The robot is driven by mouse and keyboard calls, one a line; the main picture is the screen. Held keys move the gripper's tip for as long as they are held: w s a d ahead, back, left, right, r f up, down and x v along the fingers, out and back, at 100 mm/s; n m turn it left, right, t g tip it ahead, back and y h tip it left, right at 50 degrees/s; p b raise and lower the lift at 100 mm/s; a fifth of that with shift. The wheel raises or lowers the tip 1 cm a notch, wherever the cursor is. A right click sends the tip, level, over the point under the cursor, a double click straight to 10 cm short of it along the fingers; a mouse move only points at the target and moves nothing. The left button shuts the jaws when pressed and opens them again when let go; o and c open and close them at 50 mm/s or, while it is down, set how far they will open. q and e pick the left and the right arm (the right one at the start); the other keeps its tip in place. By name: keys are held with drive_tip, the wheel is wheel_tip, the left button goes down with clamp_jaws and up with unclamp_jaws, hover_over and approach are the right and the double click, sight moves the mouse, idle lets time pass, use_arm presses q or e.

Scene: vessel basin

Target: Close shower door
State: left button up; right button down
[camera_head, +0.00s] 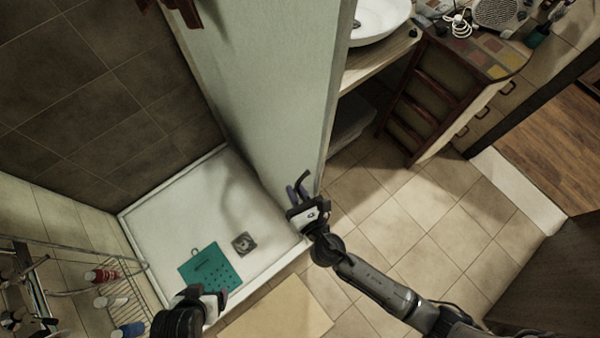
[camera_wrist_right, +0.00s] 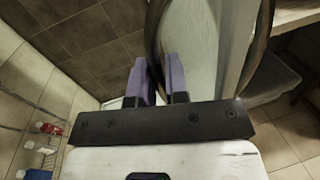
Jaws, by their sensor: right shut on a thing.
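A dark curved handle (camera_head: 303,180) shows at the lower edge of the pale green panel (camera_head: 270,90), beside the shower opening. The door's own pane is hard to make out from that panel. My right gripper (camera_head: 297,191) is at this handle, its purple fingers shut on it. In the right wrist view, the dark curved bar (camera_wrist_right: 155,40) runs between the two fingers (camera_wrist_right: 158,82), with the pale panel behind. My left gripper (camera_head: 212,297) hangs at the bottom, over the tray's front edge; its fingers are too unclear to judge.
The white shower tray (camera_head: 165,220) holds a teal mat (camera_head: 209,270) and a drain (camera_head: 243,243). A wire rack (camera_head: 120,292) with bottles stands at the left. A beige mat (camera_head: 280,318) lies in front.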

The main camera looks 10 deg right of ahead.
drive_tip(key=shift+s, duration=0.2)
idle(0.3)
drive_tip(key=c, duration=1.3)
unclamp_jaws()
drive_tip(key=shift+s+d+f, duration=0.1)
drive_tip(key=shift+s+d, duration=0.05)
drive_tip(key=shift+s, duration=0.05)
drive_tip(key=shift+o, duration=0.7)
drive_tip(key=shift+w, duration=0.1)
drive_tip(key=b+v, duration=0.4)
drive_tip(key=v, duration=0.9)
drive_tip(key=shift+s+d, duration=0.15)
drive_tip(key=shift+s, duration=0.25)
